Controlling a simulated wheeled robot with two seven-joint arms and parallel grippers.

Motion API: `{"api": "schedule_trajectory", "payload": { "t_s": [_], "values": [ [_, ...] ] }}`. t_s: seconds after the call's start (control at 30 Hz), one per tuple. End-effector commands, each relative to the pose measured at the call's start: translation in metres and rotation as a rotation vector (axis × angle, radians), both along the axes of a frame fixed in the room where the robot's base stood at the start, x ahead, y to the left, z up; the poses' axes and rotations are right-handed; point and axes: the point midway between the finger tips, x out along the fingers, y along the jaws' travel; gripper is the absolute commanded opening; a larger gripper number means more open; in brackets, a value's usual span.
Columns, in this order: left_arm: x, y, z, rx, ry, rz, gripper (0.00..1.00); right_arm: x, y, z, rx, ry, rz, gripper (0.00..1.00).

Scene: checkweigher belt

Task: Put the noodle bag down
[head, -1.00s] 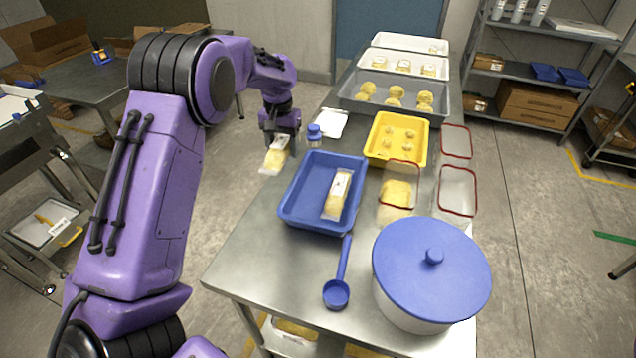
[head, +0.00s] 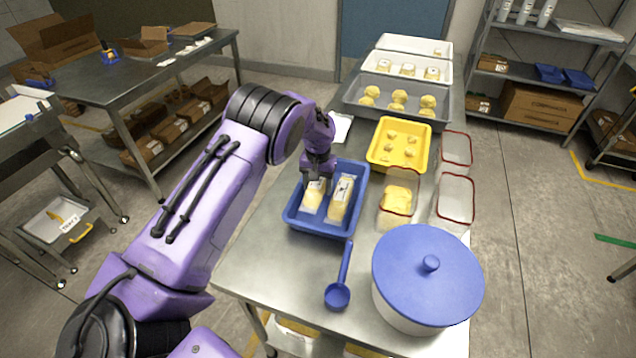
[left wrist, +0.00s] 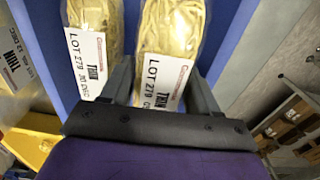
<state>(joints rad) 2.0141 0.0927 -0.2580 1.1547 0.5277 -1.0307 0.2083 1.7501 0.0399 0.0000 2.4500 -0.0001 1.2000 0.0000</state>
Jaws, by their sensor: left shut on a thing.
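My left gripper (head: 316,181) is shut on the top end of a noodle bag (head: 312,199), a clear bag of yellow noodles with a white label. The bag is inside the blue tray (head: 294,223), on its left side. I cannot tell whether it touches the tray floor. A second noodle bag (head: 341,199) lies beside it on the right. In the left wrist view the held bag (left wrist: 172,28) sits between the fingers (left wrist: 162,92), with the other bag (left wrist: 95,22) to its left. My right gripper is not in view.
A yellow tray (head: 373,154) with dough pieces stands behind the blue tray. A blue scoop (head: 338,294) and a white pot with a blue lid (head: 428,275) stand in front. Clear red-rimmed containers (head: 456,199) are to the right. The table's front left corner is clear.

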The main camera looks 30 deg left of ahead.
Motion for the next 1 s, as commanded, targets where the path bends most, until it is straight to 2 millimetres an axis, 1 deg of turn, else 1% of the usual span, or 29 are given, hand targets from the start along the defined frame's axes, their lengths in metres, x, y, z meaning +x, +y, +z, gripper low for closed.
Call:
{"api": "schedule_trajectory", "payload": {
  "t_s": [0.3,0.4,0.43,0.47,0.67,0.77,0.83,0.87,0.93,1.0],
  "values": [
    [0.000,0.000,-0.010,0.000,0.000,0.000,0.20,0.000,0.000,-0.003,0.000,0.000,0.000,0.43],
    [0.000,0.000,-0.010,0.000,-0.001,0.000,0.20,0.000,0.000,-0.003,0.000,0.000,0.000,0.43],
    [0.000,0.000,-0.010,0.000,0.000,0.000,0.70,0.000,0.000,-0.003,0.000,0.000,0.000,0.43],
    [0.000,0.000,-0.010,0.000,0.000,0.000,0.71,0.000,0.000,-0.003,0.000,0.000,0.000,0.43],
    [0.000,0.000,-0.010,0.000,0.000,0.000,0.71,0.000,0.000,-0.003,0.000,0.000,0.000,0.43],
    [0.000,0.000,-0.006,0.000,0.000,0.000,0.71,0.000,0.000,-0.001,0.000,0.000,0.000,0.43],
    [0.000,0.000,0.004,0.000,-0.001,0.000,0.71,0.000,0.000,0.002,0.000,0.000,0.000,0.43],
    [0.001,0.000,0.008,0.001,-0.002,-0.001,0.71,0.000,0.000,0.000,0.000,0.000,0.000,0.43],
    [0.001,0.000,0.021,0.000,-0.005,0.000,0.71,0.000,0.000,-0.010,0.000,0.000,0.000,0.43],
    [0.001,0.000,0.040,0.000,-0.006,-0.001,0.71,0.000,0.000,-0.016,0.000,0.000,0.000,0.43]
  ]
}}
